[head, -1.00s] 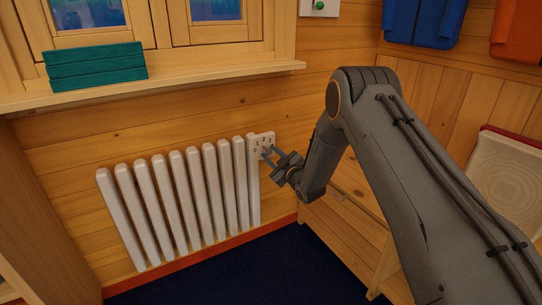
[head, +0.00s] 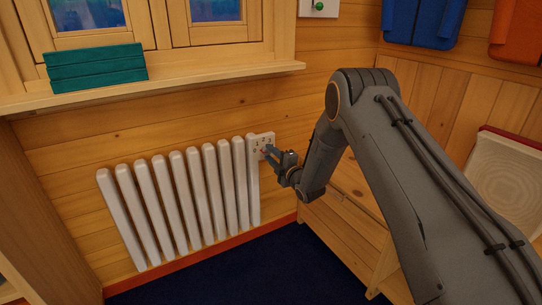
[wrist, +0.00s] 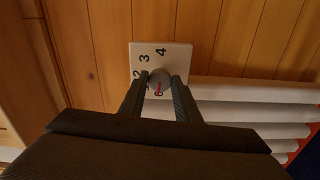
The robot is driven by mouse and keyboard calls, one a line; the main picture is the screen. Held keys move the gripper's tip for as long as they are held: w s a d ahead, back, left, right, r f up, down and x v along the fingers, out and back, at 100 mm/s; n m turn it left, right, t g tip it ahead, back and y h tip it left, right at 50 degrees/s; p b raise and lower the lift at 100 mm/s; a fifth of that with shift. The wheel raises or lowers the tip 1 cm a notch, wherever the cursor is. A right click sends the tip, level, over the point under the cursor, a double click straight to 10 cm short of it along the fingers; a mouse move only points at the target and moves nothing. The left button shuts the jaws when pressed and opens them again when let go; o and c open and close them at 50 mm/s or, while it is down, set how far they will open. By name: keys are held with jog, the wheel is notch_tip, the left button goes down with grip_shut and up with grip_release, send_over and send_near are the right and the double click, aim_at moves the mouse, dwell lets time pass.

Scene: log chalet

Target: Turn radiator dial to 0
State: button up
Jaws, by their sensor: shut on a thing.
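The radiator dial is a round grey knob (wrist: 160,80) on a white plate (wrist: 175,53) marked with numbers. In the wrist view the 2, 3 and 4 show around its left and top. Its red mark points down in that view, toward a partly hidden numeral that I cannot read for sure. My gripper (wrist: 163,85) is shut on the knob, one finger on each side; the left finger hides part of the plate. In the head view my gripper (head: 267,151) reaches the plate (head: 261,137) from the right, and the knob is mostly hidden.
The white ribbed radiator (head: 190,205) stands against the log wall, left of my gripper. A wooden bench (head: 345,225) is at the right. The blue floor (head: 230,275) is clear.

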jog(key=shift+d+n, duration=0.1)
jog(key=shift+n, duration=0.6)
jog(key=o, duration=1)
jog(key=shift+o, duration=0.2)
jog(key=p+v, duration=0.1)
jog(key=v, duration=0.6)
jog(key=shift+s+d, duration=0.2)
jog(key=shift+s, duration=0.1)
